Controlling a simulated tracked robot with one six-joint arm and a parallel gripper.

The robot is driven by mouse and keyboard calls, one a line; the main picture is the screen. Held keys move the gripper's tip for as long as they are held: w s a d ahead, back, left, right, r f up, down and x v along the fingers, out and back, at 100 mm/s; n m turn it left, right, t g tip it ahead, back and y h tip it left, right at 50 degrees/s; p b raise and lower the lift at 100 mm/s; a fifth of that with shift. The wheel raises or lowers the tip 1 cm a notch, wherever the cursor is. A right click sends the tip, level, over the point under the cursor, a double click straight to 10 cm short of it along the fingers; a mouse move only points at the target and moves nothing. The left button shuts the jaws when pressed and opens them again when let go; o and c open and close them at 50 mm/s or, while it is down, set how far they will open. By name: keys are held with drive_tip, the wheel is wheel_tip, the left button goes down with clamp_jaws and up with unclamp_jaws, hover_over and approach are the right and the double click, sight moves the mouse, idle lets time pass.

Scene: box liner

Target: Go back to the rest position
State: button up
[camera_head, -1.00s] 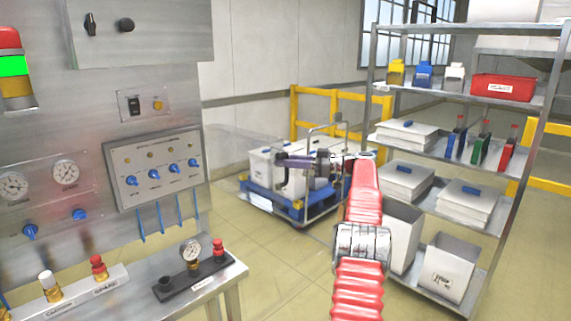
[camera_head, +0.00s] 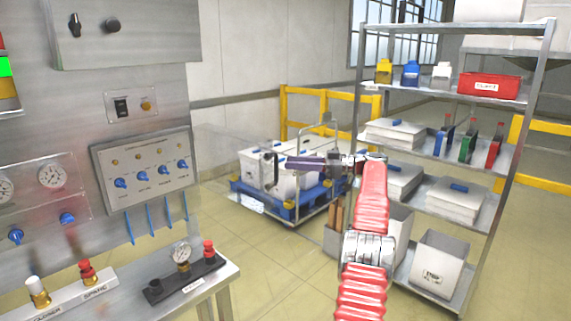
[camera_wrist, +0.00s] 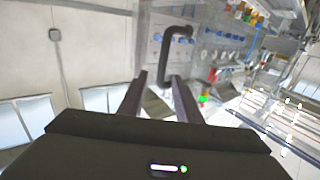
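My arm, with a red ribbed sleeve, reaches up from the lower right in the head view. Its outer end with my gripper (camera_head: 276,168) points left, in front of the blue trolley in the picture. In the wrist view my gripper (camera_wrist: 158,76) shows two dark fingers standing apart with a gap between them. A black bent bar (camera_wrist: 176,40) shows between and beyond the fingertips; I cannot tell whether it touches them. I see no box part clearly held.
A grey control panel (camera_head: 143,170) and bench (camera_head: 215,283) stand at left. A blue trolley (camera_head: 245,190) with white boxes stands behind the arm. A metal shelf rack (camera_head: 511,165) with boxes, bottles and a red case (camera_head: 489,86) is at right. Yellow floor between is open.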

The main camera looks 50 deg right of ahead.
drive_tip(key=shift+s+d, duration=0.25)
drive_tip(key=shift+s, duration=0.2)
idle(0.4)
